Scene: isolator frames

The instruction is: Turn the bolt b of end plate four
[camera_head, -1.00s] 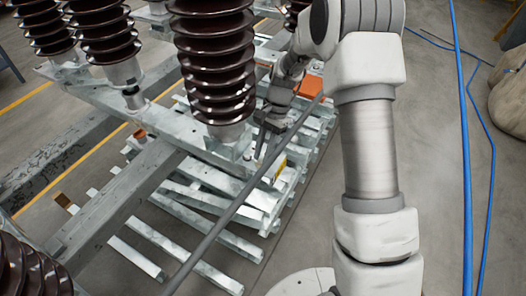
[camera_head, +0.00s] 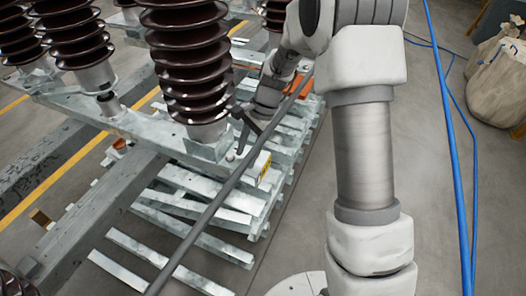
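A dark brown ribbed insulator (camera_head: 190,62) stands upright on a grey metal end plate (camera_head: 207,149) on the steel frame. A small bolt-like spot (camera_head: 230,156) shows at the plate's right edge; it is too small to make out clearly. I cannot read any number on the plates. My gripper (camera_head: 243,132) is just right of this plate, its dark fingers pointing down and left.
The long grey bar (camera_head: 212,205) runs diagonally past my gripper. More insulators (camera_head: 78,45) stand at the left on the steel frame (camera_head: 130,122). Stacked metal slats (camera_head: 205,208) lie below. Blue cables (camera_head: 455,150) and a pale sack (camera_head: 497,82) are on the floor at right.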

